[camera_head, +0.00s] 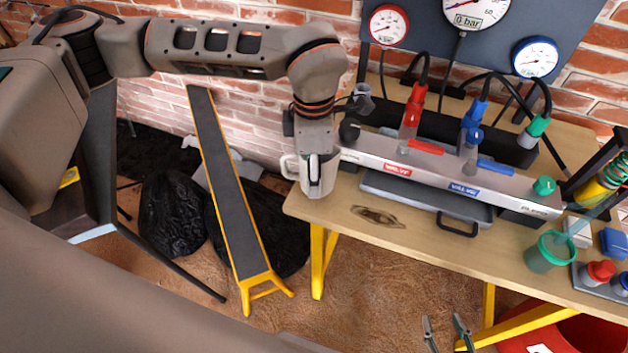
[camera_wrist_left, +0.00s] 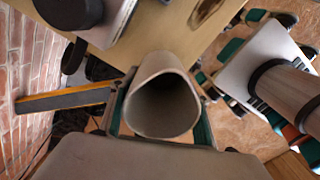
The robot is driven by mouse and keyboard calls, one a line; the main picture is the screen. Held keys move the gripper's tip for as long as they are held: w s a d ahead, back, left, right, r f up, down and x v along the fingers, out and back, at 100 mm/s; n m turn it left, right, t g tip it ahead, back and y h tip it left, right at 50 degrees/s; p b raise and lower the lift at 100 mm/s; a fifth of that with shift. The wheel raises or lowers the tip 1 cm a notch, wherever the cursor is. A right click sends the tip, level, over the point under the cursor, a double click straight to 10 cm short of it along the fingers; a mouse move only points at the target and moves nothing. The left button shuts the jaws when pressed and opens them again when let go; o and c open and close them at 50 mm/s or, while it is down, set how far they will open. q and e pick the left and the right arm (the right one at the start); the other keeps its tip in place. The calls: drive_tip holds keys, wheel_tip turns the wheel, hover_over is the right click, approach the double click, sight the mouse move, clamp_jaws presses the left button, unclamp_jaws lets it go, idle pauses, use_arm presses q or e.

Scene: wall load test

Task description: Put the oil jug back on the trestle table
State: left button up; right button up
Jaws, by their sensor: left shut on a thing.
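The oil jug (camera_head: 318,181) is a pale beige vessel with a handle on its left side in the head view. My left gripper (camera_head: 316,160) points down and is shut on it. The wrist view looks into the jug's open mouth (camera_wrist_left: 165,103), with teal-lined fingers on both sides. The jug shows upright at the left end of the wooden trestle table (camera_head: 415,242); I cannot tell whether its base touches the top. My right gripper (camera_head: 444,327) shows at the bottom edge, its two fingertips apart and nothing between them.
A valve manifold (camera_head: 450,178) with hoses runs along the table's back, below a gauge board (camera_head: 455,50). A green cup (camera_head: 548,252) stands at the right. A narrow yellow-edged bench (camera_head: 228,180) and black bags (camera_head: 172,215) are left of the table. The table's front strip is mostly clear.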

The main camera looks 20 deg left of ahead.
use_arm(q)
wheel_tip(320, 180, down, 3)
drive_tip(key=shift+r, duration=0.1)
drive_tip(key=shift+f, duration=0.35)
use_arm(e)
drive_tip(key=shift+f, duration=0.25)
use_arm(q)
drive_tip(key=o, duration=1.2)
drive_tip(key=shift+f, duration=0.15)
drive_tip(key=shift+r+p, duration=0.55)
drive_tip(key=shift+r, duration=5.65)
use_arm(e)
drive_tip(key=shift+s+a+r, duration=0.15)
drive_tip(key=shift+s+r, duration=0.1)
drive_tip(key=shift+s, duration=0.05)
